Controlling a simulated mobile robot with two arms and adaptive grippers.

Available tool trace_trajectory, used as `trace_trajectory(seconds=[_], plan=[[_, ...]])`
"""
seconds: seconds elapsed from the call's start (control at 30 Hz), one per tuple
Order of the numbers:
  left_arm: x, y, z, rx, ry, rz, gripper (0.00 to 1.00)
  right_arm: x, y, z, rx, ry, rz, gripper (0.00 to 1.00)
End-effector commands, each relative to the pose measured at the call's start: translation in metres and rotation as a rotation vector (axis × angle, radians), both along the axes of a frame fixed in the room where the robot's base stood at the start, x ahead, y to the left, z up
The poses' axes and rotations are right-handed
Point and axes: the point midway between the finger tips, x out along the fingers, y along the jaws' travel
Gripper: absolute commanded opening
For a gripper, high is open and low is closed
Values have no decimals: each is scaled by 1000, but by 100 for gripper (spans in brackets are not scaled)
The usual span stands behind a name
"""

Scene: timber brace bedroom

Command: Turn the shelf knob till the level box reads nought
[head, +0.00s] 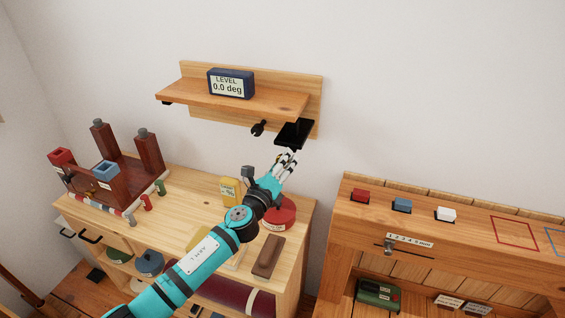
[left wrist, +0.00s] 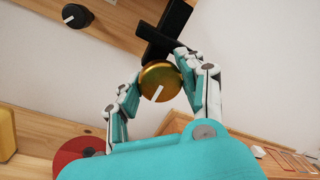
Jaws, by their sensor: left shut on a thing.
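The level box (head: 230,84) is dark blue and stands on the wooden wall shelf (head: 180,95); its display reads "LEVEL 0.0 deg". My left gripper (head: 286,160) is raised below the right end of the shelf, by a black bracket (head: 294,133). In the left wrist view its fingers (left wrist: 158,88) are shut on a round brass knob (left wrist: 158,76) with a white pointer line. The black bracket (left wrist: 165,38) is right behind that knob. A second, black knob (head: 258,128) under the shelf also shows in the left wrist view (left wrist: 75,15). My right gripper is not in view.
Below is a wooden bench (head: 190,230) with a dark red stand (head: 110,180), a yellow box (head: 230,190), a red round tin (head: 280,212) and a brown block (head: 268,256). A wooden cabinet (head: 450,232) with small coloured blocks stands at the right.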

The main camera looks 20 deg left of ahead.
Motion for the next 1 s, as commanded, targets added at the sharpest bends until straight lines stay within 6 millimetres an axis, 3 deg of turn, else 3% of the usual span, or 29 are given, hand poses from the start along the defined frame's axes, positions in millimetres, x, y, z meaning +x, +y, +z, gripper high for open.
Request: trace_trajectory(seconds=[0.03, 0.2, 0.57, 1.0], plan=[[2, 2, 7, -2, -11, 4, 42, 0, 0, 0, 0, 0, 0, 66], [1, 1, 5, -1, -7, 3, 63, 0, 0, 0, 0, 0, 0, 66], [-6, 1, 0, -1, -1, 1, 63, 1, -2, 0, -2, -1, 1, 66], [-89, 12, -8, -1, -1, 0, 63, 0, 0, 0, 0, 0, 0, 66]])
